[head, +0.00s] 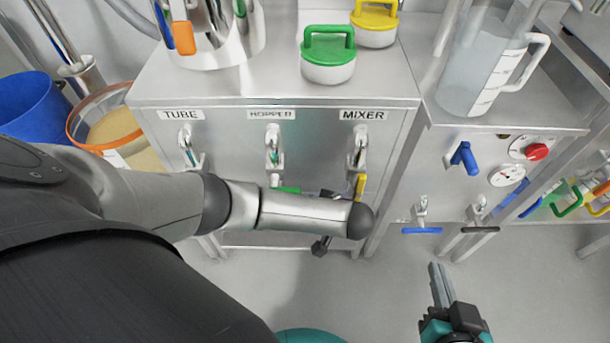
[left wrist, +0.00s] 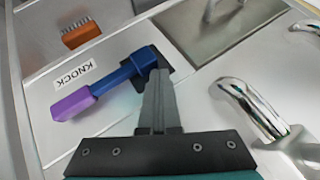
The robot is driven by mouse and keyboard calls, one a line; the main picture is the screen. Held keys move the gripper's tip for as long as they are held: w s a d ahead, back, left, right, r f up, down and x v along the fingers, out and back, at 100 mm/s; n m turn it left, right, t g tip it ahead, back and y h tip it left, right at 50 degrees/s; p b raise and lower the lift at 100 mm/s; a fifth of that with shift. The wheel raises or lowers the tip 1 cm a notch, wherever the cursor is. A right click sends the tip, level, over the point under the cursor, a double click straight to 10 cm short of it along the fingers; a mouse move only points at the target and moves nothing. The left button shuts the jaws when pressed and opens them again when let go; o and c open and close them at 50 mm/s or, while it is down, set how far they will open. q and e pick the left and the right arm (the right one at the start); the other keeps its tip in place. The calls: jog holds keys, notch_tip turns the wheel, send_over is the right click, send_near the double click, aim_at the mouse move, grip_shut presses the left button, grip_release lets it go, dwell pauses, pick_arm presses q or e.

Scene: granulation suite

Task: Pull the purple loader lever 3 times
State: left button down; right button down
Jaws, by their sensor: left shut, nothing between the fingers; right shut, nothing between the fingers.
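In the left wrist view a lever with a blue arm and a purple grip (left wrist: 76,103) lies beside a label that reads KNOCK, on a pale panel. Its dark pivot block is at the upper right end of the arm. My left gripper (left wrist: 160,75) is shut and empty, its fingertips close by the blue arm near the pivot; I cannot tell whether they touch. The lever does not show in the head view, where my left arm covers part of the scene. My right gripper (head: 436,268) is shut and empty at the lower right, over the floor.
A steel cabinet (head: 320,88) has taps labelled TUBE, HOPPER and MIXER. A green-handled lid (head: 328,70) and a clear jug (head: 478,75) stand on top surfaces. A blue bin (head: 35,108) is at left. In the wrist view, an orange brush (left wrist: 80,35) and a chrome handle (left wrist: 250,105) flank the lever.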

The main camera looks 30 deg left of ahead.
notch_tip(320, 180, up, 4)
jog(key=p, duration=0.2)
jog(key=shift+f+p, duration=0.2)
jog(key=shift+p, duration=0.2)
dwell(0.4)
